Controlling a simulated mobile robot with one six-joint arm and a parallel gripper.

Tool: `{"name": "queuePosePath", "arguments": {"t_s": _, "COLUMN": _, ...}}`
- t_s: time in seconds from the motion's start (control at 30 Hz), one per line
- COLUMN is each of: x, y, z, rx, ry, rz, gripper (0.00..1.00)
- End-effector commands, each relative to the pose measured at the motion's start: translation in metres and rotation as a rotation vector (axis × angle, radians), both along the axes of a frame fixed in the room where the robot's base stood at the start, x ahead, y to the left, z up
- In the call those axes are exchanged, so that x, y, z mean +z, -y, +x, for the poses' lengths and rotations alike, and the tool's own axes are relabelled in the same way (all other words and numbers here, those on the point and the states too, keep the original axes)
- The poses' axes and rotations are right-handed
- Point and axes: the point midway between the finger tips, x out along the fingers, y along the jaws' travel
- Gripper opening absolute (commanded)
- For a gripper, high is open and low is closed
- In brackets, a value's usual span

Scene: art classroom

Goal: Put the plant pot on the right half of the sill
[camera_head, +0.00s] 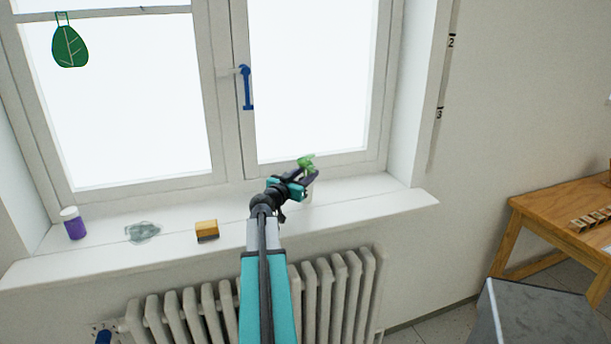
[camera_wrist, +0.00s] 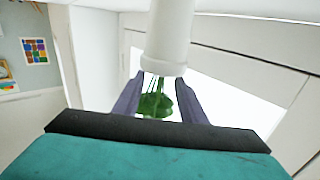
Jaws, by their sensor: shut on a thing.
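The plant pot is a small white pot (camera_wrist: 170,40) with a green plant (camera_wrist: 155,103), seen in the wrist view between my gripper's fingers. In the head view its green leaves (camera_head: 306,162) show above the fingers, and the pale pot is mostly hidden behind them. My gripper (camera_head: 308,178) is shut on the pot; its two dark fingers flank it in the wrist view (camera_wrist: 158,95). The pot looks upright over the right half of the white sill (camera_head: 372,196), near the window frame. I cannot tell whether its base touches the sill.
On the sill's left half stand a purple jar with a white lid (camera_head: 74,224), a grey-blue flat patch (camera_head: 143,232) and a yellow-brown sponge (camera_head: 207,230). The sill right of my gripper is clear. A blue window handle (camera_head: 246,88) is above. A radiator (camera_head: 340,290) is below.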

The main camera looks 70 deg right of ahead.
Motion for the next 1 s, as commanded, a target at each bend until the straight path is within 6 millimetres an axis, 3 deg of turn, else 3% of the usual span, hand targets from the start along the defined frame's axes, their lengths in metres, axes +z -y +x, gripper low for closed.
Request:
{"name": "queuePosePath", "arguments": {"t_s": 0.03, "x": -0.001, "y": 0.000, "z": 0.000, "rx": 0.000, "ry": 0.000, "rz": -0.001, "gripper": 0.00}}
{"name": "queuePosePath", "arguments": {"t_s": 0.07, "x": -0.001, "y": 0.000, "z": 0.000, "rx": 0.000, "ry": 0.000, "rz": 0.000, "gripper": 0.40}}
{"name": "queuePosePath", "arguments": {"t_s": 0.17, "x": 0.000, "y": 0.000, "z": 0.000, "rx": 0.000, "ry": 0.000, "rz": 0.000, "gripper": 0.56}}
{"name": "queuePosePath", "arguments": {"t_s": 0.77, "x": 0.005, "y": 0.000, "z": 0.000, "rx": 0.000, "ry": 0.000, "rz": 0.000, "gripper": 0.57}}
{"name": "queuePosePath", "arguments": {"t_s": 1.0, "x": 0.001, "y": -0.027, "z": 0.004, "rx": 0.001, "ry": 0.001, "rz": 0.000, "gripper": 0.57}}
